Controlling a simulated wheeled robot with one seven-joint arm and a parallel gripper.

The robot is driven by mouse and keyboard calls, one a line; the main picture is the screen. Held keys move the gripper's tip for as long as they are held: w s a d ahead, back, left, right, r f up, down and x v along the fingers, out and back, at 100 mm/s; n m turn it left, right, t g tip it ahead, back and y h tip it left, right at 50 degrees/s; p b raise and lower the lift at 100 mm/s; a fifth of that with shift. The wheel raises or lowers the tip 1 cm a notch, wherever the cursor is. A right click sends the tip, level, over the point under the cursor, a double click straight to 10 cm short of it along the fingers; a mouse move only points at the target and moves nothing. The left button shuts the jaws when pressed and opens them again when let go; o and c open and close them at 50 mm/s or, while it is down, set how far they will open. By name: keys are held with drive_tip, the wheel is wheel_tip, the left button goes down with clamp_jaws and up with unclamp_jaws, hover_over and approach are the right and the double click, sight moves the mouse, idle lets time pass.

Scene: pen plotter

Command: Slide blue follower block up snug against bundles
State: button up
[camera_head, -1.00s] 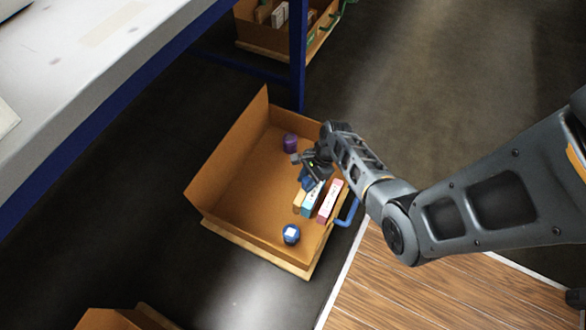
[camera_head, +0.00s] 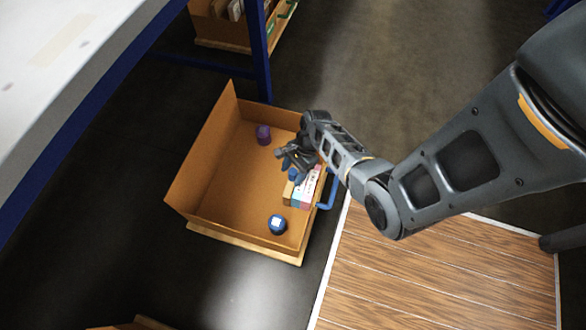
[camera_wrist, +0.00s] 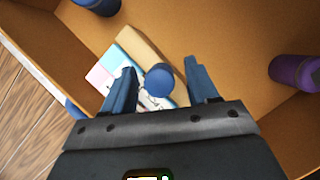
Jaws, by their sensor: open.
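A blue round-topped piece (camera_wrist: 158,79), which looks like the follower block or its knob, stands in the cardboard bin beside the bundles; it also shows in the head view (camera_head: 294,174). The bundles lie side by side: a tan one (camera_wrist: 146,50), a teal one (camera_wrist: 122,62) and a pink one (camera_wrist: 100,76). They also show in the head view, the pink one (camera_head: 311,183) nearest the bin's right wall. My gripper (camera_wrist: 160,68) is open, with its two fingers on either side of the blue piece. Contact cannot be told. The blue piece's lower part is hidden.
The bin (camera_head: 190,165) sits on a wooden base with a blue handle (camera_head: 326,192) at its right. A purple object (camera_head: 263,134) stands at the back of the bin and a blue white-topped object (camera_head: 277,224) near its front. The bin's left floor is clear.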

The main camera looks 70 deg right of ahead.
drive_tip(key=p+v, duration=0.3)
drive_tip(key=v, duration=0.4)
drive_tip(key=shift+r+p, duration=0.3)
drive_tip(key=shift+r, duration=0.1)
drive_tip(key=shift+f, duration=0.1)
